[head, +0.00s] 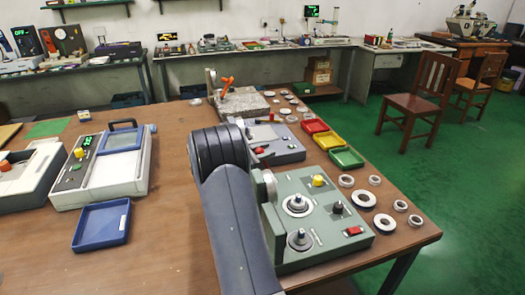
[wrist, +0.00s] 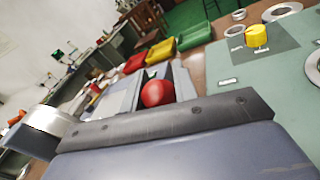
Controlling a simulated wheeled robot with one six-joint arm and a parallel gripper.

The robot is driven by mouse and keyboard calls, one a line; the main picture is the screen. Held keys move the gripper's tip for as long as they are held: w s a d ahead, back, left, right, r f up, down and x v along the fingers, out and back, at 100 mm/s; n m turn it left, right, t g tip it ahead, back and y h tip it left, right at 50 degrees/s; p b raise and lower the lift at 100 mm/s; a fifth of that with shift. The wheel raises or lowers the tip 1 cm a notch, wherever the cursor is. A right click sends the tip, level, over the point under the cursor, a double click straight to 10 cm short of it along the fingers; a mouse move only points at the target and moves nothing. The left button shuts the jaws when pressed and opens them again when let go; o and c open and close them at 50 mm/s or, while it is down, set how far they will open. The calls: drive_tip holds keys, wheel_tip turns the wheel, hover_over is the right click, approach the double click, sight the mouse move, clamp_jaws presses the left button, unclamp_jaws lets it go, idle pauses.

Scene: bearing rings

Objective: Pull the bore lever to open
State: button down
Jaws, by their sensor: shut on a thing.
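A grey-green bench unit (head: 318,215) stands at the near right of the bench, with a yellow knob (head: 319,181), two round silver spindles and a red switch on top. My arm covers its left side in the head view, so my gripper and the bore lever are hidden there. In the wrist view my gripper (wrist: 165,122) fills the lower part as a dark bar and grey body, beside the unit's top (wrist: 225,88). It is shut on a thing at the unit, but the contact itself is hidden. The yellow knob also shows in the wrist view (wrist: 257,37).
A blue-grey device with a red knob (head: 259,151) lies just behind; that knob also shows in the wrist view (wrist: 156,93). Red, yellow and green trays (head: 346,158) and loose rings (head: 363,198) line the right edge. A blue tray (head: 101,226) lies left.

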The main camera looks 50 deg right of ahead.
drive_tip(key=shift+s+d+r+y+p, duration=0.4)
drive_tip(key=shift+d+y+p, duration=0.2)
drive_tip(key=shift+p, duration=0.1)
drive_tip(key=s+d+f+m+t+y+p, duration=0.1)
drive_tip(key=s+d+f+t+y+p, duration=0.1)
drive_tip(key=d+y+p, duration=0.3)
drive_tip(key=shift+s+d+f+m+t+y+p, duration=0.35)
drive_tip(key=shift+s+d+p, duration=0.45)
drive_tip(key=shift+p, duration=0.35)
drive_tip(key=c, duration=1.4)
unclamp_jaws()
drive_tip(key=shift+o, duration=1.4)
drive_tip(key=shift+w+a+r, duration=0.1)
drive_tip(key=shift+r, duration=0.05)
